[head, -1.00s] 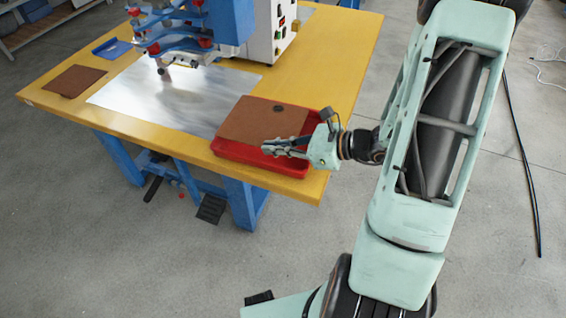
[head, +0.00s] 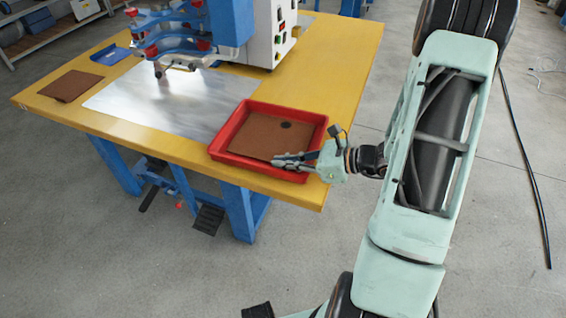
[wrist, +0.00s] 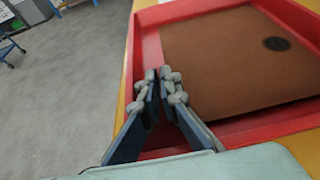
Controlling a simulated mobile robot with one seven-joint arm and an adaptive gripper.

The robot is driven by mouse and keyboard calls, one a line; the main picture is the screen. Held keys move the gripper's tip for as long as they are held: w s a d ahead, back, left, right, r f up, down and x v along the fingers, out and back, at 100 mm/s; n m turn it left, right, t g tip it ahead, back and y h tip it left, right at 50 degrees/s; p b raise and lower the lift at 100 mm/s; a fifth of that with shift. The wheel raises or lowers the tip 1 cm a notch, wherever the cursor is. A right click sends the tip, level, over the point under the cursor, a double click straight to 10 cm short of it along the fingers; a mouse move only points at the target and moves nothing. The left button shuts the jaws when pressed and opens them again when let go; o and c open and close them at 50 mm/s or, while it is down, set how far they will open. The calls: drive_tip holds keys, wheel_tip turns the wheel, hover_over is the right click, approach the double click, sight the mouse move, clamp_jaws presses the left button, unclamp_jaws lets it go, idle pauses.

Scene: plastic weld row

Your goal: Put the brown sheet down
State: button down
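The brown sheet (head: 262,136) lies in the red tray (head: 226,138) at the table's front right corner, with a dark round spot near its far edge. The wrist view shows the sheet (wrist: 232,65) on the tray floor, inside the red walls (wrist: 148,58). My gripper (head: 276,160) is over the near right side of the tray. In the wrist view its two fingers (wrist: 160,76) sit near the sheet's edge, tips close together with a narrow gap. No sheet shows between them.
The yellow table (head: 335,75) holds a bright metal plate (head: 150,110), a blue and white welding machine (head: 275,35), another brown sheet (head: 70,86) and a small blue tray (head: 111,53). The table's right side is clear.

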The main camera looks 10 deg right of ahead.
drive_tip(key=shift+f, duration=0.2)
drive_tip(key=c, duration=2.4)
unclamp_jaws()
drive_tip(key=shift+r, duration=0.15)
drive_tip(key=shift+r, duration=0.2)
drive_tip(key=p+v, duration=0.1)
drive_tip(key=v, duration=1.1)
drive_tip(key=shift+f+p, duration=0.15)
drive_tip(key=shift+p, duration=0.15)
